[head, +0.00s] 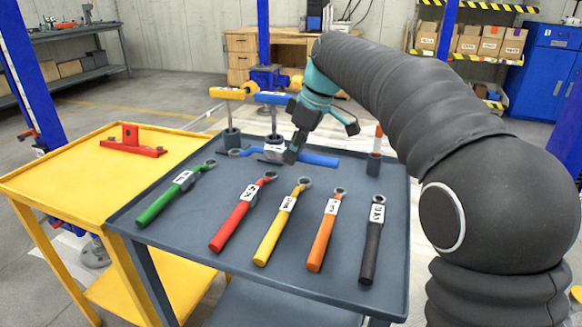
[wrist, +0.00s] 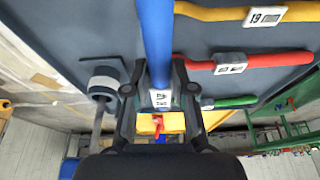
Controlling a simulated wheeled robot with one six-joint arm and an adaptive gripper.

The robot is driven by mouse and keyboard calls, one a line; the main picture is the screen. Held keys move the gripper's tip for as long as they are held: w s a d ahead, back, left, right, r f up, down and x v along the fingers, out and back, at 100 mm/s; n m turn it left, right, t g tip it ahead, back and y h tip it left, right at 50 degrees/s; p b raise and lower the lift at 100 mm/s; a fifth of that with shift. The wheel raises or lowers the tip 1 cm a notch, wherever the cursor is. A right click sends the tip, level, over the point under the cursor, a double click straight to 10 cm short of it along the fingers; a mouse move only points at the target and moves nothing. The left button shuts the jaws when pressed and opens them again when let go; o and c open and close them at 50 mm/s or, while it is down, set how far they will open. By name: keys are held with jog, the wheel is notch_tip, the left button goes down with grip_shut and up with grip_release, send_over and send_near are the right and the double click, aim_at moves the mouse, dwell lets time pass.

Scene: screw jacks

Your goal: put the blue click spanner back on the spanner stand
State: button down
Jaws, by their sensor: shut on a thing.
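The blue click spanner (head: 319,159) lies crosswise over the back of the dark grey cart top, its grey ring end (head: 235,152) to the left. In the wrist view its blue handle (wrist: 155,40) runs between my fingers, with a white label (wrist: 160,98) near them. My gripper (head: 291,152) points down and is shut on the spanner; it also shows in the wrist view (wrist: 160,105). I cannot tell whether the spanner touches the cart. A red stand (head: 132,145) with an upright block sits on the yellow cart to the left, and looks empty.
Green (head: 160,205), red (head: 231,226), yellow (head: 273,234), orange (head: 322,243) and black (head: 370,254) spanners lie in a row on the grey cart (head: 225,262). Upright posts stand behind the blue spanner. The yellow cart top (head: 65,180) is mostly clear.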

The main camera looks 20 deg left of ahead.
jog(key=shift+w+a+f, duration=0.1)
jog(key=shift+a+f, duration=0.15)
jog(key=shift+a, duration=0.2)
jog(key=shift+f+b, duration=0.3)
jog(key=shift+f, duration=1.65)
jog(key=c, duration=0.9)
grip_release()
jog(key=shift+f, duration=0.1)
jog(key=p+v, duration=0.1)
jog(key=v, duration=1.1)
jog(key=shift+p, duration=0.35)
jog(key=shift+d, duration=0.1)
